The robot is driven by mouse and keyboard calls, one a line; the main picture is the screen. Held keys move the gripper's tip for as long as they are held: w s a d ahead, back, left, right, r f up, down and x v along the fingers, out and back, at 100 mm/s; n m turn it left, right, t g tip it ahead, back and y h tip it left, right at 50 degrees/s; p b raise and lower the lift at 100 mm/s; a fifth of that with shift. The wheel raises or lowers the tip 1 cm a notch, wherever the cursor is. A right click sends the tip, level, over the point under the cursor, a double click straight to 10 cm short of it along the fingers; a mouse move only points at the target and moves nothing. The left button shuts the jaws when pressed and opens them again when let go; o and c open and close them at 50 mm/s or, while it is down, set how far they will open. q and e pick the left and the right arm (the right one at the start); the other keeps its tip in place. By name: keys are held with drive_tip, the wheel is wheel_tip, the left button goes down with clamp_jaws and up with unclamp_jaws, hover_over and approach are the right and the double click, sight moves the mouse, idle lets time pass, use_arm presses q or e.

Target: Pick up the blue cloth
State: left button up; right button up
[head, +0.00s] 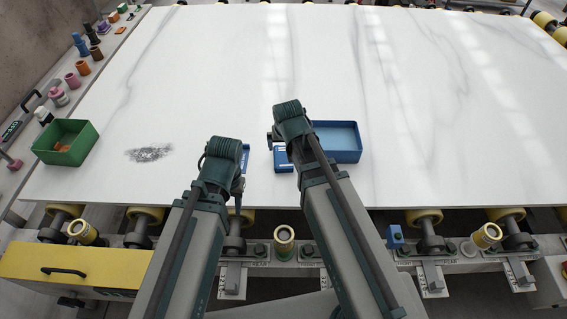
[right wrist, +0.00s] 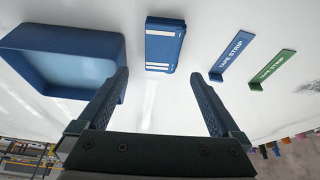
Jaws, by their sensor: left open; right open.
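The blue cloth (right wrist: 165,45) is a folded, flat blue rectangle with white stripes, lying on the white stone slab. It also shows in the head view (head: 283,159), partly hidden by my right arm. My right gripper (right wrist: 158,76) is open and empty; in the right wrist view the cloth lies beyond its fingertips, between their lines and apart from them. In the head view only a little of the right gripper (head: 272,139) shows past its wrist. My left gripper (head: 238,188) is near the slab's front edge, mostly hidden by its own arm, left of the cloth.
A blue tray (right wrist: 116,58) stands beside the cloth. Blue (right wrist: 231,59) and green (right wrist: 272,70) tape strips lie on its other side. A green bin (head: 88,142) and a dark scuffed patch (head: 150,154) are at the slab's left. The slab's far part is clear.

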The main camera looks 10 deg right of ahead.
drive_tip(key=b, duration=0.3)
hover_over(283, 156)
drive_tip(key=s, duration=0.2)
wheel_tip(283, 156, down, 4)
drive_tip(key=shift+d+f, duration=0.1)
drive_tip(key=shift+f, duration=0.05)
use_arm(q)
wheel_tip(283, 156, down, 9)
drive_tip(key=b, duration=0.5)
drive_tip(key=shift+f, duration=0.15)
use_arm(e)
drive_tip(key=x, duration=0.5)
drive_tip(key=shift+s+a+f, duration=0.15)
drive_tip(key=shift+a+f, duration=0.05)
drive_tip(key=shift+a, duration=0.05)
drive_tip(key=shift+r, duration=0.1)
drive_tip(key=c, duration=1.2)
use_arm(q)
drive_tip(key=shift+r, duration=0.3)
use_arm(e)
drive_tip(key=shift+r, duration=0.2)
